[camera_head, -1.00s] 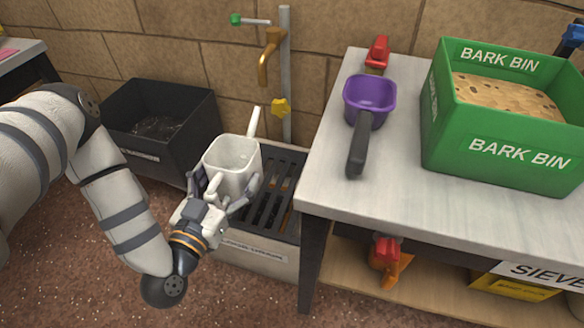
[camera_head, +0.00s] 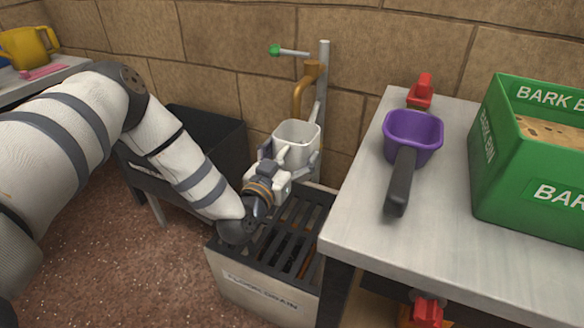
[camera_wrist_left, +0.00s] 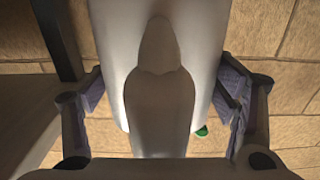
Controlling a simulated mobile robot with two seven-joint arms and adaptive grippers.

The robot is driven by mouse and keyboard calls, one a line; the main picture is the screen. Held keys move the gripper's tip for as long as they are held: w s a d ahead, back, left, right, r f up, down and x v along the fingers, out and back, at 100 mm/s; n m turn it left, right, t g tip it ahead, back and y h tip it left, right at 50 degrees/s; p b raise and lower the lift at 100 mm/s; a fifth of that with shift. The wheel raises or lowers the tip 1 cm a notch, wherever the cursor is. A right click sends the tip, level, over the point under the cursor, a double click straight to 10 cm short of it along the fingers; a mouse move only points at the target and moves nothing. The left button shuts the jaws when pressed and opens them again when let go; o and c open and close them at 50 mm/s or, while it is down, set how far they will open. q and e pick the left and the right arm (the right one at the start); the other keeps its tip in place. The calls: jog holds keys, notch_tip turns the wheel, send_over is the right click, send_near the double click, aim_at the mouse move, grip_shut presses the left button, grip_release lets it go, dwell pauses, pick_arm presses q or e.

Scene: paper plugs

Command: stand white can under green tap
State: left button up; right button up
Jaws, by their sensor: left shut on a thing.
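The white can (camera_head: 296,136) is upright in my left gripper (camera_head: 290,168), held above the slatted floor drain. My left gripper is shut on it; in the left wrist view the can (camera_wrist_left: 120,60) fills the middle between the fingers (camera_wrist_left: 160,100). The tap has a green-tipped lever (camera_head: 274,50) and a brass spout (camera_head: 300,92) on a grey wall pipe (camera_head: 323,80). The spout's lower end is close above the can's rim; I cannot tell whether it is over the opening or behind it. My right gripper is not in view.
The floor drain (camera_head: 262,290) has a dark slatted top, clear below the can. A black bin (camera_head: 215,130) stands behind my left arm. At right, a grey table (camera_head: 365,215) holds a purple scoop (camera_head: 412,130) and a green bark bin (camera_head: 500,170).

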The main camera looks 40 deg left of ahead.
aim_at(291, 166)
pick_arm(q)
notch_tip(291, 166, down, 3)
jog(key=shift+s+f+b, duration=0.1)
jog(key=shift+f+b, duration=0.1)
jog(key=shift+b, duration=0.2)
jog(key=shift+r, duration=0.3)
jog(key=shift+f, duration=0.45)
jog(key=o, duration=1.3)
jog(key=shift+r, duration=0.1)
